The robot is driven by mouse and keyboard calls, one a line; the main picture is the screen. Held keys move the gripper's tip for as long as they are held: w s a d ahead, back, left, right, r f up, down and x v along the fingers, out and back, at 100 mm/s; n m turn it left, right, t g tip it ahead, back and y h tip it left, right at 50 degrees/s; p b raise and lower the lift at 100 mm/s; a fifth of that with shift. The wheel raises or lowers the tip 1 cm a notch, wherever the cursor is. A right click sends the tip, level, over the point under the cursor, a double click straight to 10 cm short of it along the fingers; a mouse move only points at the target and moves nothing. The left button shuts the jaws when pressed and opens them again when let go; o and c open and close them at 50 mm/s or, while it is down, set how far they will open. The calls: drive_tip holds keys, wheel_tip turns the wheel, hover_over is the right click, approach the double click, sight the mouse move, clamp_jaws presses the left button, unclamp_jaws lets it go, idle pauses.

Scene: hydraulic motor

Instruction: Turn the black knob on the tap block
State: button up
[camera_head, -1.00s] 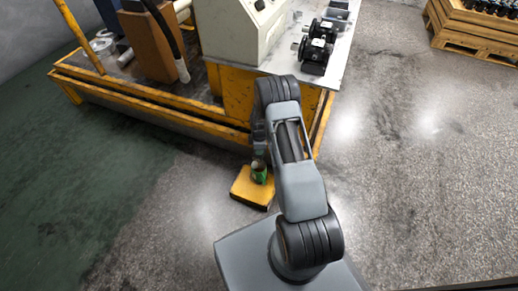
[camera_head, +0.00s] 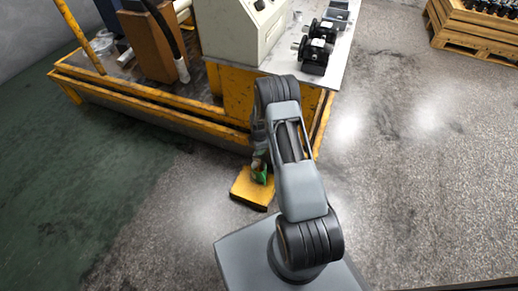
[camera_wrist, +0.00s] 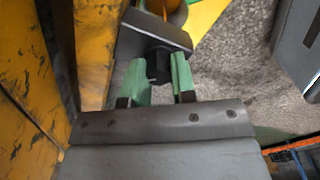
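In the wrist view, the black knob (camera_wrist: 158,66) sticks out from the dark grey tap block (camera_wrist: 135,40) toward my gripper (camera_wrist: 160,82). The two green fingers stand on either side of the knob and appear to touch it, so my gripper looks shut on it. The lower part of the knob is partly covered by the fingers. In the head view, my arm hides the block and the knob. Only a small green and dark part of my gripper (camera_head: 259,168) shows, low beside the yellow frame.
A yellow frame (camera_head: 150,98) runs close along the left of my gripper. A yellow plate (camera_head: 250,192) lies on the floor below it. A bench (camera_head: 343,60) with black motors (camera_head: 315,55) stands behind. A wooden crate (camera_head: 475,28) is far right. The right floor is clear.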

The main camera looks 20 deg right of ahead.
drive_tip(key=o, duration=0.4)
drive_tip(key=shift+r, duration=0.1)
wheel_tip(320, 180, up, 14)
drive_tip(key=p, duration=0.4)
drive_tip(key=shift+f+p, duration=0.2)
drive_tip(key=shift+p, duration=0.2)
